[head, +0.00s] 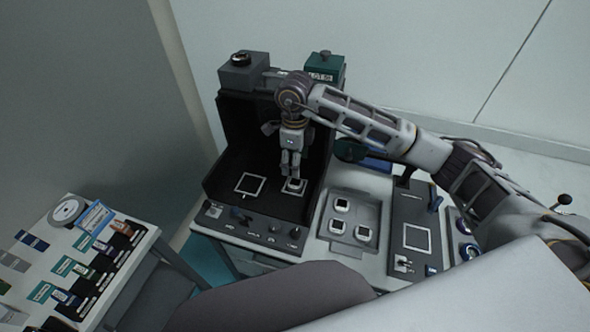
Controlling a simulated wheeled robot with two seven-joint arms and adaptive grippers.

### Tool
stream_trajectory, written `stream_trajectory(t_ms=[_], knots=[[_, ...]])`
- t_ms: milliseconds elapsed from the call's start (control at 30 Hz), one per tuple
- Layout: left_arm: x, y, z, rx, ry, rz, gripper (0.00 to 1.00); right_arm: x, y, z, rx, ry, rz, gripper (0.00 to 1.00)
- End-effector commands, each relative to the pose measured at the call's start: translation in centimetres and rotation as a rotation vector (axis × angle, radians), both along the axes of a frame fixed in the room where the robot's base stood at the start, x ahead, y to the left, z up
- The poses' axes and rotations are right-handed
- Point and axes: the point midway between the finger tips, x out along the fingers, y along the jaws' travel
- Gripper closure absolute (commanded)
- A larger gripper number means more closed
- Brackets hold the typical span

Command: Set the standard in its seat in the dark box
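The dark box (226,150) stands open on the table, with two white square outlines on its floor. The left outline (250,185) is empty. A small pale standard (295,186) is at the right outline (305,189), flat or nearly so. My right gripper (290,176) reaches down into the box, its fingertips close together at the top of this standard. At this size I cannot tell whether they grip it or only touch it, or whether the standard rests on the floor. My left gripper is not in view.
A grey tray (352,246) right of the box holds three more white standards. Right of it is a dark panel (416,212) with an empty white outline. Knobs line the box's front panel (255,232). A side table (125,262) at left holds labelled items.

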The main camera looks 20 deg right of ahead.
Motion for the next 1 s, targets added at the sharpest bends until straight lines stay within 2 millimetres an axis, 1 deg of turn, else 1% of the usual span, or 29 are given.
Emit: stream_trajectory(t_ms=[33, 100, 300, 700, 867, 1000], knots=[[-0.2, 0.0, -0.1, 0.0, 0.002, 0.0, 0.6, 0.1, 0.0, 0.7, 0.0, -0.001, 0.0, 0.36], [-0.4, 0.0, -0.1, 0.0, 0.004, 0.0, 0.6, 0.1, 0.0, 1.4, 0.001, -0.002, 0.0, 0.36], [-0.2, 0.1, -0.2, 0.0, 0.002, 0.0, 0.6, 0.0, 0.0, 2.5, 0.0, 0.0, 0.001, 0.36], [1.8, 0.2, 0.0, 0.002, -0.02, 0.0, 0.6, 0.0, 0.0, 2.7, 0.001, 0.001, 0.001, 0.36], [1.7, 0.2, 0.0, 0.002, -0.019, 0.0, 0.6, 0.0, 0.0, 2.6, 0.0, 0.0, 0.001, 0.36], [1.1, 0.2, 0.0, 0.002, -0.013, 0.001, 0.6, 0.0, 0.0, 2.6, 0.001, 0.001, 0.001, 0.36]])
